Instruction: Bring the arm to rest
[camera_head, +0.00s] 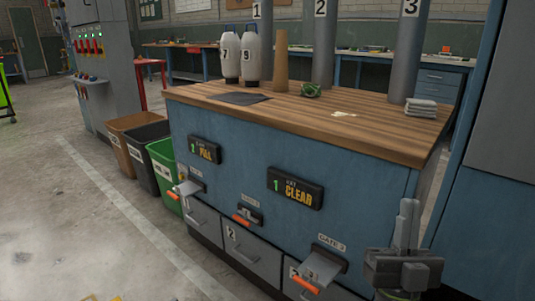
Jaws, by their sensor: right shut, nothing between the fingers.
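My right gripper (409,212) is at the lower right, its fingers pointing up. It is shut and empty, in front of the right end of a blue cabinet (235,160) with a wooden top. It hides part of the cabinet's right edge. I cannot tell whether it touches the cabinet. My left gripper is not in view.
Gate levers with orange ends (305,285) stick out of the cabinet front near my right gripper.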

